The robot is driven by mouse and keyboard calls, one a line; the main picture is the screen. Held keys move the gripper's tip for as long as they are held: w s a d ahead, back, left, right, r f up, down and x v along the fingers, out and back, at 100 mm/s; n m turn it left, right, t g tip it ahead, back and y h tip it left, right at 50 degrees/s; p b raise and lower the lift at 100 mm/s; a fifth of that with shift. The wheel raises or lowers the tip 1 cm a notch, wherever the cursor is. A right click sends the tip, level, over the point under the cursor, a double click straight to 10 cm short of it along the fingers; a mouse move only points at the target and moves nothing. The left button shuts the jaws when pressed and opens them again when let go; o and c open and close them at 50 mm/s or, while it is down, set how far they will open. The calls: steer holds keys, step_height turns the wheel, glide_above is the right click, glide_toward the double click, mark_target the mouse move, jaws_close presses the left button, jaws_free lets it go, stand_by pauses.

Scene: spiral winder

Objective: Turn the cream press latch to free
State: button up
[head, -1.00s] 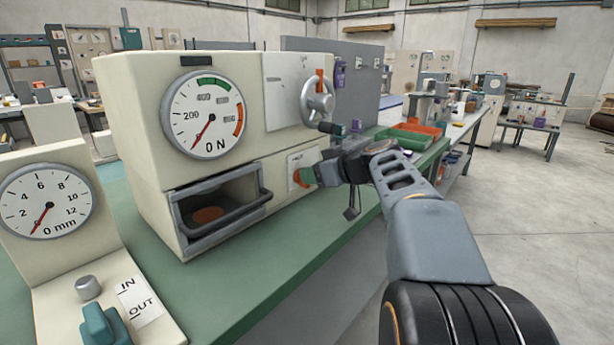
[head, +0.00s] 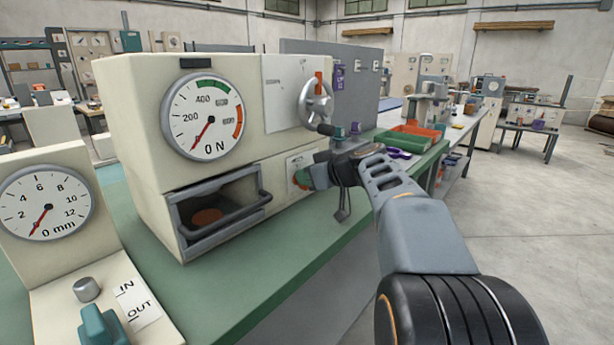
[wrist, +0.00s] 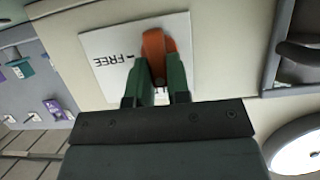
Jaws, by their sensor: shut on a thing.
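The cream press (head: 130,115) stands on the green bench, with a force gauge reading about 0 N. Its orange latch (wrist: 153,44) sits on a white label plate (wrist: 110,53) on the lower front. The plate carries the word FREE and a mark to the left of the latch in the wrist view; other lettering is mostly hidden by the fingers. My gripper (wrist: 162,72) is shut on the latch, its green fingers on either side of it. In the head view my gripper (head: 306,178) covers most of the latch.
A dial box (head: 45,200) with an IN/OUT switch stands at the left. Green and orange trays (head: 408,140) lie behind my wrist.

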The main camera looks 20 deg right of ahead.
jaws_close()
steer(key=shift+f, duration=0.1)
steer(key=shift+w+d+m+g+y, duration=0.1)
steer(key=shift+m+g+y, duration=0.1)
steer(key=shift+m+y, duration=0.25)
steer(key=shift+w+d+m+g+y, duration=0.1)
steer(key=shift+m+g+y, duration=0.15)
steer(key=shift+m, duration=0.4)
steer(key=m+y, duration=0.2)
steer(key=m, duration=0.1)
steer(key=shift+d+f+m+y, duration=0.25)
steer(key=shift+d+m+y, duration=0.05)
steer(key=shift+m+y, duration=0.1)
steer(key=m, duration=0.1)
steer(key=m+y, duration=0.1)
steer(key=m+y+p, duration=0.1)
steer(key=m, duration=0.1)
steer(key=shift+w+d+f, duration=0.15)
steer(key=shift+f, duration=0.1)
steer(key=shift+f+m+t+y+p, duration=0.15)
steer(key=shift+m+t+y+p, duration=0.15)
steer(key=shift+m, duration=0.55)
steer(key=shift+f+m+t+y+p, duration=0.15)
steer(key=shift+m+y, duration=0.25)
steer(key=shift+m, duration=0.45)
